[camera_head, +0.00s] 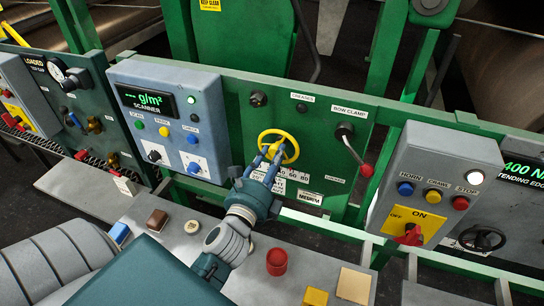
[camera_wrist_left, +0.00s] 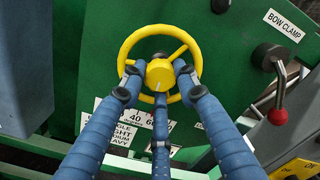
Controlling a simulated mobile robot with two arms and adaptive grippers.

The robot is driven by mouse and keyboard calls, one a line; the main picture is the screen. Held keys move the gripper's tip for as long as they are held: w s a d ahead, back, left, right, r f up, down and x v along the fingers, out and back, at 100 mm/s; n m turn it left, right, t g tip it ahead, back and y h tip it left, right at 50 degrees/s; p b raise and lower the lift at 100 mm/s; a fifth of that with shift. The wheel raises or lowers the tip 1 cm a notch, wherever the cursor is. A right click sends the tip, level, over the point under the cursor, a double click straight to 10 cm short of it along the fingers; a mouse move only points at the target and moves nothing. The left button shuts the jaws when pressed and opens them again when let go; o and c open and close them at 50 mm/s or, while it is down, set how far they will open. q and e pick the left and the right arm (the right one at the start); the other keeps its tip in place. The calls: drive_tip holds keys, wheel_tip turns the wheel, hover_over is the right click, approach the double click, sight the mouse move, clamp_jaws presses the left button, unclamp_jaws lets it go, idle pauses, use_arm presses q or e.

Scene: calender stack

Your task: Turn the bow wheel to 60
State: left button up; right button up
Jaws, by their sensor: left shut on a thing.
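The bow wheel is a yellow handwheel (camera_head: 278,147) on the green panel, in the middle of the head view. It also shows large in the left wrist view (camera_wrist_left: 143,36), with spokes and a round hub. My left gripper (camera_head: 267,160) has its blue fingers around the hub, shut on the wheel (camera_wrist_left: 160,78). A white number scale (camera_head: 293,175) lies just below the wheel. Part of the scale (camera_wrist_left: 140,120) is hidden behind my fingers in the wrist view. I cannot tell which number the wheel is set to. My right gripper is not in view.
The bow clamp lever (camera_head: 357,152) with a red knob sits right of the wheel. A grey button box (camera_head: 445,160) with a red switch juts out further right. A grey-blue scanner box (camera_head: 160,95) is on the left. A grey ledge (camera_head: 310,272) with small blocks runs below.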

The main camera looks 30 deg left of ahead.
use_arm(q)
drive_tip(key=shift+d+n+b, duration=0.15)
drive_tip(key=shift+n+b, duration=0.4)
drive_tip(key=shift+n, duration=7.45)
drive_tip(key=shift+r, duration=0.2)
drive_tip(key=o, duration=1.2)
drive_tip(key=shift+d, duration=0.1)
drive_tip(key=shift+c, duration=0.2)
drive_tip(key=shift+d+r, duration=0.1)
